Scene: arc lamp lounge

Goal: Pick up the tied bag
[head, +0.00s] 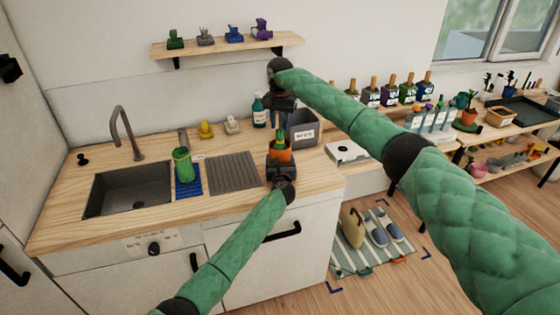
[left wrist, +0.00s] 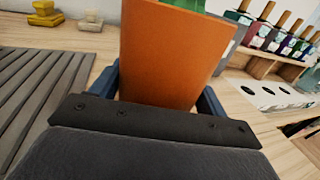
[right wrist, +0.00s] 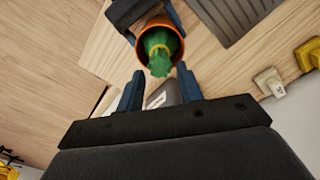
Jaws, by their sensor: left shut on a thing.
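The tied bag is a green bundle with a yellow tie (right wrist: 159,50), sitting in an orange cup (right wrist: 181,33) in the right wrist view. In the head view a bit of its green top (head: 280,141) shows above the orange cup (head: 283,157). My left gripper (head: 282,166) is shut on the orange cup, which fills the left wrist view (left wrist: 165,60). My right gripper (head: 283,108) is open and empty, above and behind the cup. In the right wrist view its two fingers (right wrist: 160,88) are apart, with the bag just beyond them.
A grey labelled bin (head: 304,131) stands right beside the right gripper, with a teal bottle (head: 259,112) to its left. A ridged drainer (head: 233,172), a green container (head: 183,166) and a sink (head: 128,190) lie left. Yellow (head: 206,129) and white items stand behind.

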